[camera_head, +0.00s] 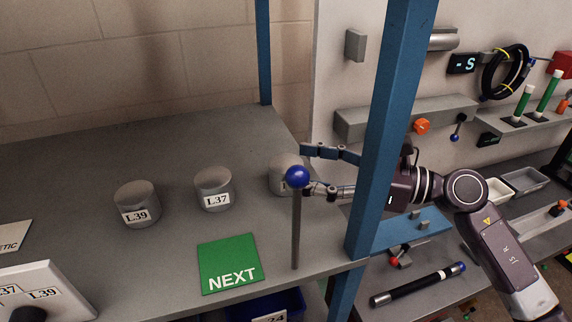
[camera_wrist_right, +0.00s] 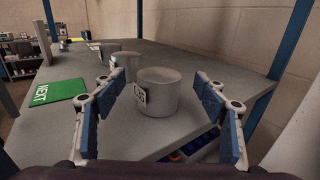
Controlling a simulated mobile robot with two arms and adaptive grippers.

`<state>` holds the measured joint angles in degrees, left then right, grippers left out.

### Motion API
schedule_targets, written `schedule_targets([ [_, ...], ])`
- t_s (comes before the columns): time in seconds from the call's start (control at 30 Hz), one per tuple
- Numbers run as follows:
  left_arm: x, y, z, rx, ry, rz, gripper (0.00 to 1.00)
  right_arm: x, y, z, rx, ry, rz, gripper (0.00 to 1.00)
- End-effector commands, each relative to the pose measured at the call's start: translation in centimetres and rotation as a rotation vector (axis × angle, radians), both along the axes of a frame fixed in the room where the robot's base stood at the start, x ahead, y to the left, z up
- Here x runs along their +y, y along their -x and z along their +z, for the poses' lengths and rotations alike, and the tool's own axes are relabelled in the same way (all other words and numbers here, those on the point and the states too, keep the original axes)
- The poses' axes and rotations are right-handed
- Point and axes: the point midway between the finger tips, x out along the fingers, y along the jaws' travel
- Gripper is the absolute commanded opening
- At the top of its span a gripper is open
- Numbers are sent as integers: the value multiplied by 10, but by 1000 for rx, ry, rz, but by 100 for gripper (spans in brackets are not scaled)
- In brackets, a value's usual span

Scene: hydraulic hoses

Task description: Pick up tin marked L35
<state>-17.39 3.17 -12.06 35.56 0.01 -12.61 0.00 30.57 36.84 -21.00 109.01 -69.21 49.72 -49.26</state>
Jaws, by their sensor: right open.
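A grey tin (camera_head: 279,174) stands upright on the shelf near its right end, partly hidden by a blue ball and my right gripper. In the right wrist view this tin (camera_wrist_right: 160,92) shows a white label on its left side, too small and slanted to read surely. My right gripper (camera_head: 306,170) is open, its fingertips close to the tin's right side. In the right wrist view its fingers (camera_wrist_right: 155,82) lie on either side of the tin, with gaps. Tins marked L37 (camera_head: 213,186) and L39 (camera_head: 138,208) stand further left. My left gripper is not in view.
A rod with a blue ball (camera_head: 298,176) stands in front of the tin. A blue post (camera_head: 388,130) rises at the shelf's right end, across my right arm. A green NEXT plate (camera_head: 229,264) lies at the front of the shelf. The shelf behind the tins is clear.

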Motion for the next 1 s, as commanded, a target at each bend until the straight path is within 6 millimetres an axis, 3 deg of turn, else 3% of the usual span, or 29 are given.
schedule_targets([
  [0.03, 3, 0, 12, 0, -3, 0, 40, 7, -1, 6, 3, -3, 2, 66],
  [0.1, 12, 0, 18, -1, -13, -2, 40, 15, -4, 5, 4, -3, 2, 66],
  [0.3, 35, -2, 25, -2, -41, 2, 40, 31, -9, 1, 2, -2, 0, 66],
  [0.53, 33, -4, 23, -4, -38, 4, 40, 31, -9, -1, 1, 0, -1, 66],
  [0.77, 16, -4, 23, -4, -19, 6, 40, 31, -9, -1, 1, 0, 0, 40],
  [1.0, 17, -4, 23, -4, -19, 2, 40, 31, -9, 0, 0, -2, -1, 18],
])
